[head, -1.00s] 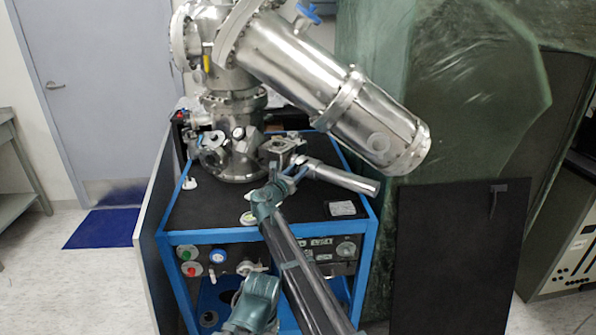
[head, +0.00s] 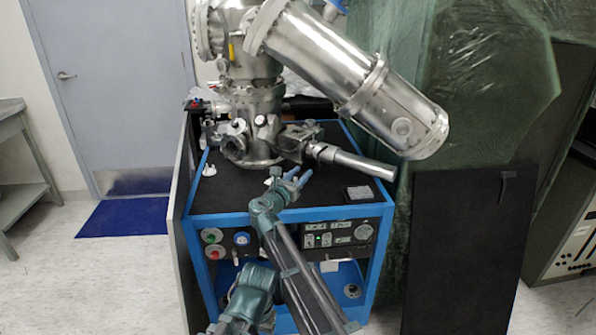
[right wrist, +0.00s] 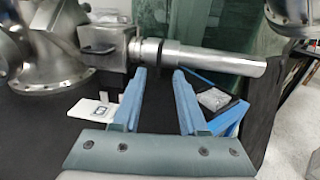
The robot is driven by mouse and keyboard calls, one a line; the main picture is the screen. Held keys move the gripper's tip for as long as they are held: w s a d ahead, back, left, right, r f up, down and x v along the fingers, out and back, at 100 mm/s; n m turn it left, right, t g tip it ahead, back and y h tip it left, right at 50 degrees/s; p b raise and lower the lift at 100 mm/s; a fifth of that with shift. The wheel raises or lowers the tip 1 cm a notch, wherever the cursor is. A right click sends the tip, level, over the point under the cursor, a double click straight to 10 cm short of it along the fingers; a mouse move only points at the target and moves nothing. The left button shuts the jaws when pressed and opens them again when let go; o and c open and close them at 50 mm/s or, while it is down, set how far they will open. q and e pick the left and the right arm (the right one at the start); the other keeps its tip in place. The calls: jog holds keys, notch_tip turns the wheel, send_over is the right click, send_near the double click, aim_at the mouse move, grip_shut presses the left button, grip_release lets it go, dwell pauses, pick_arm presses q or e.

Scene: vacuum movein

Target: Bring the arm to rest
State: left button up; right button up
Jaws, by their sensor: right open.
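My right arm reaches up from the bottom of the head view. Its gripper (head: 291,180) is open and empty, above the front part of the black cart top. In the right wrist view the two blue fingers (right wrist: 158,95) stand apart with nothing between them. Beyond the fingertips a silver cylinder (right wrist: 200,57) with a square block crosses the picture; it also shows in the head view (head: 350,160), joined to the vacuum chamber (head: 250,125). The fingers look apart from it. My left gripper is not in view.
A blue-framed cart (head: 290,215) carries the chamber, with a large steel tube (head: 350,75) slanting right above it. A small grey block (head: 359,193) lies on the cart top at right. A black panel (head: 465,250) stands to the right.

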jog(key=s+d+f+m+g+y, duration=0.2)
jog(key=s+d+f+m+g, duration=0.7)
jog(key=s+d+f+m, duration=0.6)
jog(key=s+a+f+m+g+y, duration=0.25)
jog(key=s+f+m, duration=0.25)
jog(key=s+m, duration=0.45)
jog(key=s+a+f+m+g+y, duration=0.15)
jog(key=s+a+g+y, duration=0.25)
jog(key=s+a, duration=1.15)
notch_tip(320, 180, up, 18)
jog(key=p, duration=1.8)
jog(key=shift+s+p, duration=0.25)
jog(key=shift+p, duration=0.05)
jog(key=shift+d, duration=0.1)
